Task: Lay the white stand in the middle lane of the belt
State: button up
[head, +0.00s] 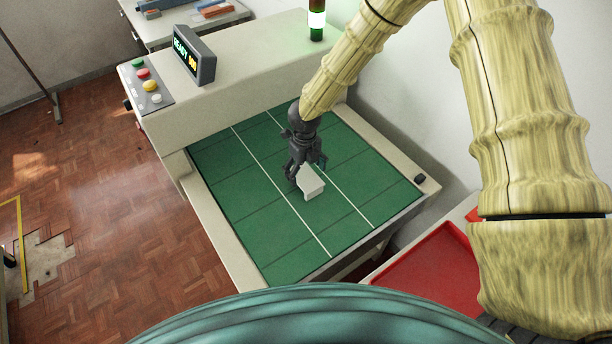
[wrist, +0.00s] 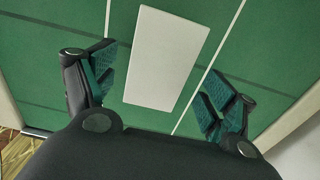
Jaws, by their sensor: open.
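The white stand (head: 312,185) shows as a pale block on the green belt (head: 240,190), between its two white lines, in the middle lane. In the wrist view the stand (wrist: 166,55) is a plain white rectangle, slightly turned against the lines, with its lower right corner close to the right line. My gripper (head: 306,168) is just above and behind the stand. In the wrist view my gripper (wrist: 163,82) is open, one finger on each side of the stand, with gaps to both. The stand's underside is hidden.
A beige machine housing (head: 240,65) with a lit display (head: 195,55) and a button panel (head: 147,85) stands behind the belt. A red tray (head: 425,270) lies at the lower right. The rest of the belt is clear.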

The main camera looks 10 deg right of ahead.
aim_at(305, 176)
notch_tip(305, 176, up, 9)
jog(key=b, duration=0.1)
jog(key=shift+b, duration=0.3)
